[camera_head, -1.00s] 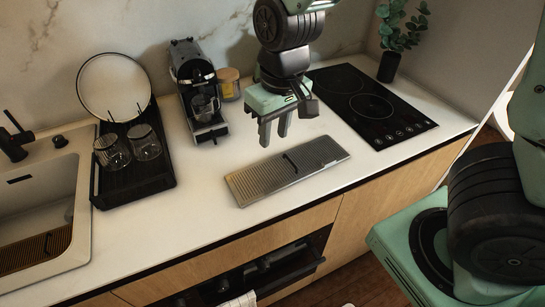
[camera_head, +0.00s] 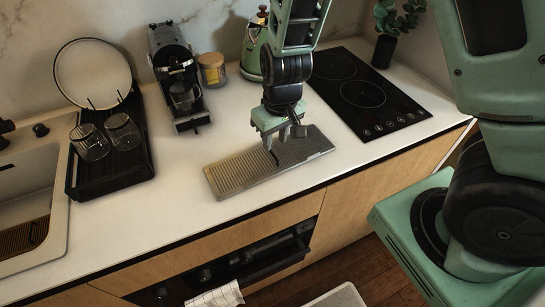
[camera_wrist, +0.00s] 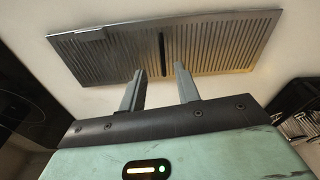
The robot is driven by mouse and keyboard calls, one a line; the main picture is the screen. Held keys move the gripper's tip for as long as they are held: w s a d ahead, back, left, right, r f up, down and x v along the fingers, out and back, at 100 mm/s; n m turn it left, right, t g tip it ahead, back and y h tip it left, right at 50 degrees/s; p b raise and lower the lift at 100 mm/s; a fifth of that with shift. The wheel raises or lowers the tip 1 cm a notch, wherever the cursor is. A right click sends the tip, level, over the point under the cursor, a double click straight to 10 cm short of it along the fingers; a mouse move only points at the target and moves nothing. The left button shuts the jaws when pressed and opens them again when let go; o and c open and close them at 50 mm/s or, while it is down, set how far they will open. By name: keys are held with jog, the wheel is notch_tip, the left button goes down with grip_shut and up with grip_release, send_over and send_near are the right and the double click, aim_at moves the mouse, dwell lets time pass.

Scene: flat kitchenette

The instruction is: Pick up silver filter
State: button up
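The silver filter is a flat, ribbed metal plate (camera_head: 235,176) lying on the white counter, with a dark slim handle or slot (camera_wrist: 162,52) near its middle. It also spans the upper part of the wrist view (camera_wrist: 215,45). My gripper (camera_head: 277,142) is over the plate in the head view, pointing down, its fingers near the dark handle. In the wrist view its two grey fingers (camera_wrist: 160,75) are apart with nothing between them, and the handle lies just beyond the gap. Whether the fingertips touch the plate cannot be told.
A black dish rack (camera_head: 110,170) with glasses and a coffee machine (camera_head: 178,80) stand to the left. A jar (camera_head: 212,70) and a green kettle (camera_head: 254,45) are behind. A black cooktop (camera_head: 365,95) is at the right. The counter's front edge runs close to the plate.

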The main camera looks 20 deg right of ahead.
aim_at(272, 152)
jog(key=f, duration=0.4)
jog(key=shift+w+a+f+p, duration=0.25)
jog(key=shift+w+f+p, duration=0.05)
jog(key=shift+w+f, duration=0.1)
grip_shut()
